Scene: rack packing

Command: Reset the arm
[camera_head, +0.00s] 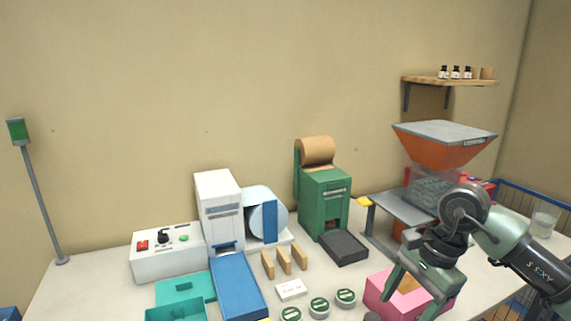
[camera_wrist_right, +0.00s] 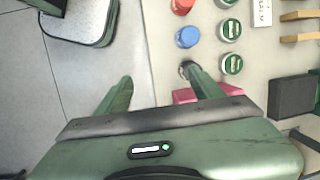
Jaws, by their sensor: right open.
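My right arm comes in from the right of the head view. Its green gripper (camera_head: 405,306) hangs in front of a pink box (camera_head: 375,288) near the table's front right and partly hides it. In the right wrist view the gripper (camera_wrist_right: 156,74) has its two fingers spread, with nothing between them. The left finger is over the grey floor and the right finger is over the table edge, beside a piece of the pink box (camera_wrist_right: 184,96). My left gripper is in neither view.
Round green-lidded tins (camera_head: 319,307), a white card (camera_head: 291,289) and wooden blocks (camera_head: 284,259) lie mid-table. Behind stand a green machine (camera_head: 322,197), a white machine (camera_head: 217,195) and an orange hopper (camera_head: 435,148). A blue wire basket (camera_head: 535,205) is at right. A blue-capped item (camera_wrist_right: 188,37) is near the edge.

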